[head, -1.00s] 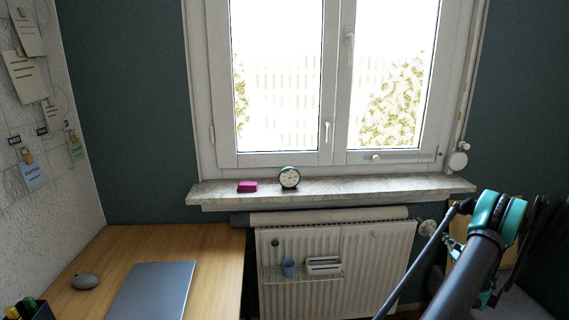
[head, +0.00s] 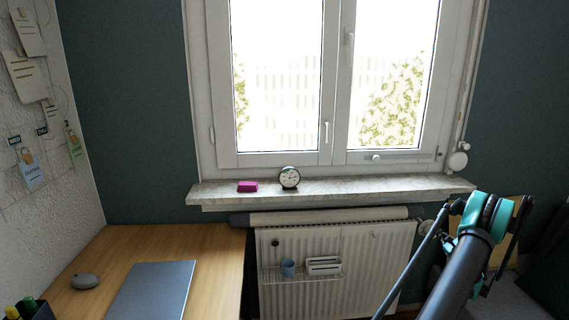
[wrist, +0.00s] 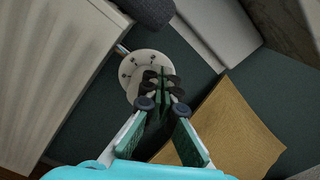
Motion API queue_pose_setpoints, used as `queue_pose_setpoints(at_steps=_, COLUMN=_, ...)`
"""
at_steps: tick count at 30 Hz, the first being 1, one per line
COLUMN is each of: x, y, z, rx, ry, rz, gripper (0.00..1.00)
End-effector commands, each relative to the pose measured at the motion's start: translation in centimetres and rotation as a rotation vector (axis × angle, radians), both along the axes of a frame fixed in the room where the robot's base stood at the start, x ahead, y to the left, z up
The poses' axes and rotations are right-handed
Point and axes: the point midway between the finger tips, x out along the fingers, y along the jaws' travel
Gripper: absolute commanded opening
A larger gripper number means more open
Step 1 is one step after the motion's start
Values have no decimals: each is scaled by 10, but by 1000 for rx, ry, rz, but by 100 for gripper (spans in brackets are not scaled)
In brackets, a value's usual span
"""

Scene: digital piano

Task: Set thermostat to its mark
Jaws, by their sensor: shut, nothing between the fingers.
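The thermostat (wrist: 135,66) is a pale round dial with dark marks, at the end of a short metal pipe beside the radiator, in the wrist view. My gripper (wrist: 159,82) is shut and empty, its dark fingertips overlapping the lower right of the dial. I cannot tell whether they touch it. The tips hide part of the dial face, and I cannot make out which mark is the set one. In the head view the thermostat (head: 423,226) is small, at the radiator's upper right, with my arm close to its right. My fingers are hidden there.
The white radiator (head: 350,255) carries a wire rack with a blue cup (head: 288,268). Above it, the windowsill (head: 350,187) holds a clock (head: 289,178) and a pink block (head: 247,186). A brown panel (wrist: 230,130) lies right of my fingers. A desk (head: 215,240) stands left.

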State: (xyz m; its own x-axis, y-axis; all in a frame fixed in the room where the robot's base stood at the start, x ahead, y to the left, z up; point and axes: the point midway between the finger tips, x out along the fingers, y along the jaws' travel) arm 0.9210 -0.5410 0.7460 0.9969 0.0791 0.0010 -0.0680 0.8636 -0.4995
Motion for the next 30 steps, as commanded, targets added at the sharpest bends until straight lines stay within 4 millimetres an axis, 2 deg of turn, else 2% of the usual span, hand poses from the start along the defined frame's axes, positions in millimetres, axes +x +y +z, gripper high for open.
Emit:
queue_pose_setpoints(at_steps=14, x=-1, y=2, z=-2, rx=-2, ry=2, rz=-2, gripper=0)
queue_pose_setpoints(at_steps=30, x=-2, y=15, z=-7, rx=-1, ry=1, rz=-2, gripper=0)
